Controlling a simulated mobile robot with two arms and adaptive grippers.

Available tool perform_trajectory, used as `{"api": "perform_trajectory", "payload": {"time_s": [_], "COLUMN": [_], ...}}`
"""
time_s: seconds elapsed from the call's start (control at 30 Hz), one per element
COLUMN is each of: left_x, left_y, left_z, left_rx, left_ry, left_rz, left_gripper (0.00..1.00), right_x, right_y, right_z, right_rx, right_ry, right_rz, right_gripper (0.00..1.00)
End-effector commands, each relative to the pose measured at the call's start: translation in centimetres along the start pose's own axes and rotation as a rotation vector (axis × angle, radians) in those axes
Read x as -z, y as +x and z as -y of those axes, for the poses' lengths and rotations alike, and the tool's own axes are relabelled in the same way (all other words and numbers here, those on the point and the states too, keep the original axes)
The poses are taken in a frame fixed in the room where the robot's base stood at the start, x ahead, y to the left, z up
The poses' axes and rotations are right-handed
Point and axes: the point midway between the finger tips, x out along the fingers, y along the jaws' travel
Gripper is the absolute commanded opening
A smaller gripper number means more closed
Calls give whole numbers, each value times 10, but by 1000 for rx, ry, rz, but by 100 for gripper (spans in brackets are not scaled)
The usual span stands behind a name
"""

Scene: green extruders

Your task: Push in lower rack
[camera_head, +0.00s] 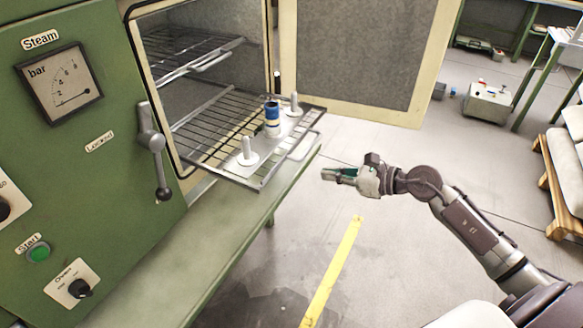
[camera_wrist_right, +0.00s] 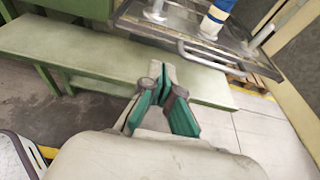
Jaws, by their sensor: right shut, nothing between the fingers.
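The lower rack (camera_head: 205,125) is a wire shelf pulled partly out of the open chamber of the green machine. Its front handle (camera_head: 304,146) faces right. On it stand a blue and white cylinder (camera_head: 272,118) and two white pegged holders. My right gripper (camera_head: 326,173) is shut and empty, in the air to the right of and below the rack's front edge, apart from it. In the right wrist view, the shut fingers (camera_wrist_right: 163,75) show below the rack's handle (camera_wrist_right: 212,60), with a gap between. My left gripper is not in view.
The upper rack (camera_head: 190,55) sits inside the chamber. The open door (camera_head: 350,55) stands behind the lower rack. A green bench (camera_head: 225,235) runs below the chamber. The floor around my right arm is clear, with a yellow stripe (camera_head: 333,270).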

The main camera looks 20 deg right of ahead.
Motion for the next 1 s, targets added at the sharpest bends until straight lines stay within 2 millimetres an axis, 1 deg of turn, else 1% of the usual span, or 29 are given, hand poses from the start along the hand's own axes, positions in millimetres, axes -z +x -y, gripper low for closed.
{"api": "perform_trajectory", "payload": {"time_s": [0.03, 0.13, 0.3, 0.37, 0.5, 0.6, 0.7, 1.0], "left_x": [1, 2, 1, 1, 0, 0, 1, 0], "left_y": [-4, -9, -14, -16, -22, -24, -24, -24], "left_z": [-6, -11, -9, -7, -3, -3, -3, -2], "left_rx": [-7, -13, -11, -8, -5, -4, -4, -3], "left_ry": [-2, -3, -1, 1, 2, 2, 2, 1], "left_rz": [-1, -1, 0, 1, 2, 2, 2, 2], "left_gripper": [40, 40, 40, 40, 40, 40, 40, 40], "right_x": [-4, -5, -4, -4, -11, -12, -12, -12], "right_y": [10, 32, 70, 81, 100, 109, 114, 115], "right_z": [0, 0, 0, 0, 0, 0, 0, 0], "right_rx": [0, 0, 0, -1, 0, 0, 0, 0], "right_ry": [4, 4, 9, 7, 6, 6, 7, 6], "right_rz": [7, 7, 7, 6, 5, 4, 2, 2], "right_gripper": [0, 0, 0, 0, 0, 0, 0, 0]}}
